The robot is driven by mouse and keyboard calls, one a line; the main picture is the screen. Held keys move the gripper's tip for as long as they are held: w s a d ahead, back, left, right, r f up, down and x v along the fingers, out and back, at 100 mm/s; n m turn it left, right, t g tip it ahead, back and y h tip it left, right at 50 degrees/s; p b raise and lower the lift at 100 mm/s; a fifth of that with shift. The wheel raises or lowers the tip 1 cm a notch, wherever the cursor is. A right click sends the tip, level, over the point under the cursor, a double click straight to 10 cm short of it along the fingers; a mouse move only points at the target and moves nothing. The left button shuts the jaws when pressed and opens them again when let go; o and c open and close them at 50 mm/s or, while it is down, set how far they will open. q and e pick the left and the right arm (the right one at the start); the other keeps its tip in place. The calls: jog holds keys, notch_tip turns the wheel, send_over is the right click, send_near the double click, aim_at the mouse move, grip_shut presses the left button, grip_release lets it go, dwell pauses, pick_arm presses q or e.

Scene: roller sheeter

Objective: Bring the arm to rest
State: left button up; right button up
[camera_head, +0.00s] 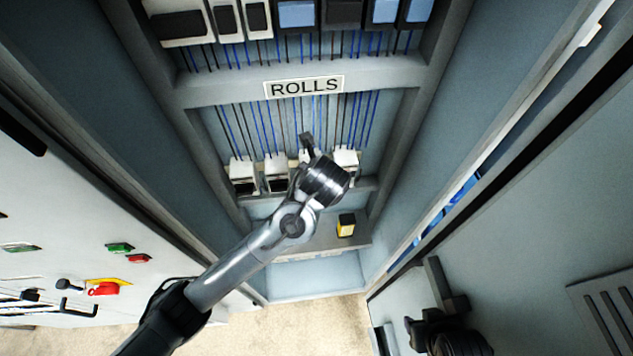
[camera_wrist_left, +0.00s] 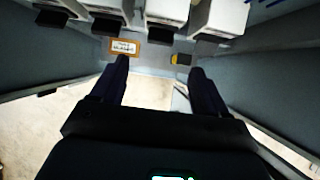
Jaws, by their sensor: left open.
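My left arm reaches from the lower left into the cabinet in the camera_head view. My left gripper (camera_head: 306,145) points toward the row of white breakers under the ROLLS label (camera_head: 304,87). In the left wrist view the gripper (camera_wrist_left: 160,72) is open, its two dark fingers well apart with nothing between them. The white breakers (camera_wrist_left: 166,12) lie beyond the fingertips at the top of that view. In the camera_head view my wrist partly hides the breaker row (camera_head: 276,172). I cannot tell whether a fingertip touches a breaker.
A yellow and black block (camera_head: 346,226) sits on the ledge below the breakers. Cabinet side walls flank the arm. A white panel with a red switch (camera_head: 104,289) stands at left.

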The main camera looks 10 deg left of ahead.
pick_arm(q)
jog(key=shift+f, duration=0.1)
dwell(0.3)
jog(key=s+a+f+n+g+h, duration=0.1)
jog(key=s+a+f+n+g, duration=0.15)
jog(key=s+f, duration=0.8)
jog(key=s+a+f+n+g+h, duration=0.1)
jog(key=s+a+f+n+g, duration=0.2)
jog(key=s+f, duration=0.7)
jog(key=s+a+r+n, duration=0.2)
jog(key=s+a+n, duration=0.5)
jog(key=s+n, duration=0.15)
jog(key=w+a+r+n+t, duration=0.1)
jog(key=a+r+n, duration=0.1)
jog(key=n, duration=0.6)
jog(key=w+a+r+n+t, duration=0.1)
jog(key=a+r+n+t, duration=0.1)
jog(key=r+n, duration=0.3)
jog(key=a+n, duration=0.1)
jog(key=n, duration=0.3)
jog(key=shift+w, duration=0.3)
jog(key=shift+a+r+t, duration=0.1)
jog(key=shift+t, duration=0.15)
